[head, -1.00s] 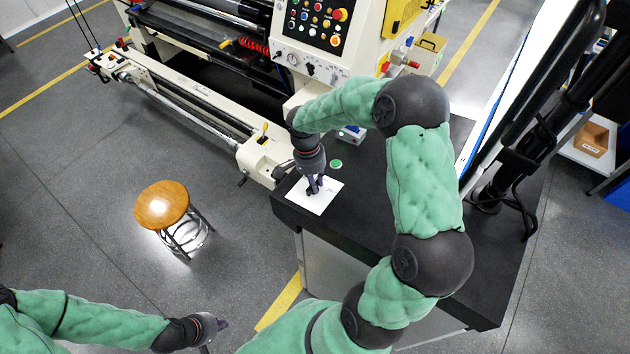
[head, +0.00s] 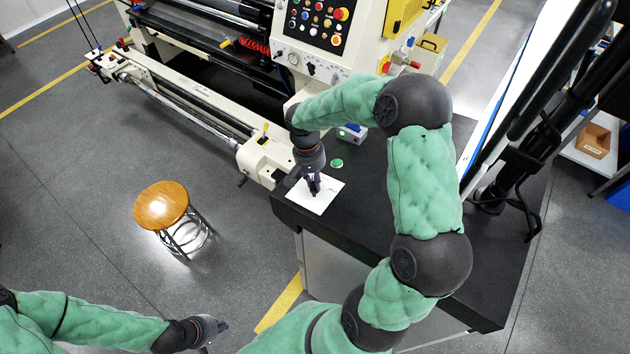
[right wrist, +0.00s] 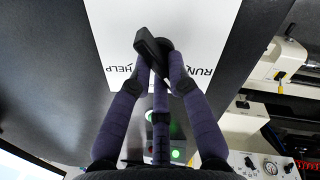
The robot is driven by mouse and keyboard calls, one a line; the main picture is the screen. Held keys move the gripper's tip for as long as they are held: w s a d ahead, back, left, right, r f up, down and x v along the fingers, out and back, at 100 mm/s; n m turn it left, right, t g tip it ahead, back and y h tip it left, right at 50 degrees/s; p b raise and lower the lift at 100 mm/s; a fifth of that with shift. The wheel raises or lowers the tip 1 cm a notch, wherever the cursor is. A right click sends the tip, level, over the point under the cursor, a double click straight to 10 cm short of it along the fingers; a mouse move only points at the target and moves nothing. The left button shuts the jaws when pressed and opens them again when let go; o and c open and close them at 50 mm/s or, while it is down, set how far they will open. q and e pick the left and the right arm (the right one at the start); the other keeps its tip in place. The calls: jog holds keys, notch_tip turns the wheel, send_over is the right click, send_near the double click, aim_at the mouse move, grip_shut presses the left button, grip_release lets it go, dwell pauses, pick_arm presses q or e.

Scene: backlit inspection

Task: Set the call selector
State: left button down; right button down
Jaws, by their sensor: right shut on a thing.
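The call selector (right wrist: 150,45) is a black bar-shaped knob on a white plate (right wrist: 110,40) printed HELP and RUN, which read upside down in the right wrist view. HELP is left of the knob and RUN right of it. The knob's bar lies slanted, one end toward the upper left. My right gripper (right wrist: 160,78) is shut on the knob, its fingers hiding part of it. In the head view, my right gripper (head: 313,188) stands over the white plate (head: 325,203) on the black-topped bench. My left gripper (head: 218,326) is low, away from the bench, its fingers too small to read.
A green button (head: 337,163) sits on the bench top (head: 375,195) behind the plate. A large cream machine (head: 262,155) with a control panel (head: 318,22) stands beyond. A wooden stool (head: 162,205) is on the floor at left. A dark stand (head: 495,195) rises at the bench's right.

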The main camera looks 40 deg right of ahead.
jog(key=n, duration=0.4)
jog(key=shift+w+n, duration=0.2)
jog(key=shift+n, duration=0.2)
dwell(0.4)
jog(key=c, duration=1.2)
grip_release()
jog(key=r, duration=0.4)
jog(key=w+r, duration=0.1)
jog(key=r, duration=0.3)
jog(key=w+r, duration=0.1)
jog(key=r, duration=0.2)
jog(key=shift+a+r, duration=0.35)
jog(key=shift+r, duration=0.05)
jog(key=shift+f, duration=0.1)
